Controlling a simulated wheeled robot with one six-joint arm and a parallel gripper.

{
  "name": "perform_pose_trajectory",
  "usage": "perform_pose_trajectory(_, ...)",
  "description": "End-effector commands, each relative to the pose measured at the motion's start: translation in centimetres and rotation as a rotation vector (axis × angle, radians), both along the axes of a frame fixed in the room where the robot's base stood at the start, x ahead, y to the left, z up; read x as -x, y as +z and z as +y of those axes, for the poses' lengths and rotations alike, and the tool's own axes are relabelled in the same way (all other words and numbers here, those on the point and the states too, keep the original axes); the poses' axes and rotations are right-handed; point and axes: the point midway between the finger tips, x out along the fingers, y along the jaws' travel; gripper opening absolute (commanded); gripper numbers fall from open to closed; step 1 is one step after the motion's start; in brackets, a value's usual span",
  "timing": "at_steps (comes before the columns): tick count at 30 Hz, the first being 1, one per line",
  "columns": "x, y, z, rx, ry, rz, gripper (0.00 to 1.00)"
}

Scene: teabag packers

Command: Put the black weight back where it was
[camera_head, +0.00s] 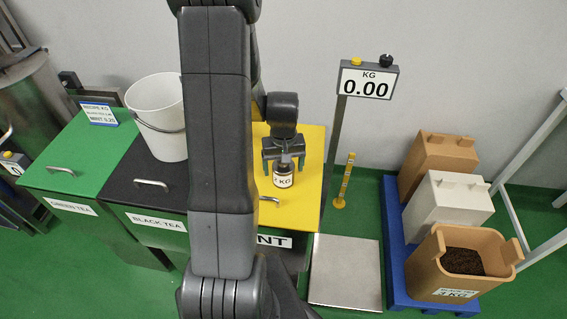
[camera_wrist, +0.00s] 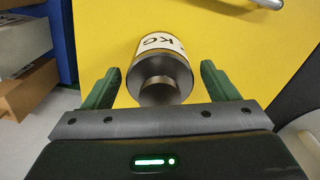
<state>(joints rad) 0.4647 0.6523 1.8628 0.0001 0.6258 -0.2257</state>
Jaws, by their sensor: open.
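The dark metal weight (camera_head: 283,179) has a white label reading KG, its number partly hidden. It stands upright on the yellow lid (camera_head: 310,150) of the bin marked with letters ending in NT. In the wrist view the weight (camera_wrist: 161,70) shows its dark top and knob toward my gripper. My gripper (camera_head: 284,160) is above the weight and open. Its green fingers (camera_wrist: 155,85) are on either side of the weight's knob end, with a gap on both sides. The platform scale (camera_head: 345,272) on the floor is bare.
The scale display (camera_head: 366,82) reads 0.00. A white bucket (camera_head: 158,120) stands on the black tea lid (camera_head: 150,172), left of my arm. The green tea lid (camera_head: 80,155) is further left. A blue pallet (camera_head: 400,285) at right holds several tubs, the front one (camera_head: 455,262) with dark tea.

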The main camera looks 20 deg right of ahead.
Motion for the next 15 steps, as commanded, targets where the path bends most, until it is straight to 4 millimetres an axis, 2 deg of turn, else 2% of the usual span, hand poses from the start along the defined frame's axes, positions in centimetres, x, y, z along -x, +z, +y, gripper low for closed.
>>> perform_pose_trajectory(4, 0.0, 0.6, 0.0, 0.0, 0.0, -0.002, 0.81)
perform_pose_trajectory(7, -0.1, 1.8, 0.0, 0.002, 0.0, -0.004, 0.81)
perform_pose_trajectory(15, -0.1, 6.9, 0.0, 0.002, 0.0, -0.006, 0.81)
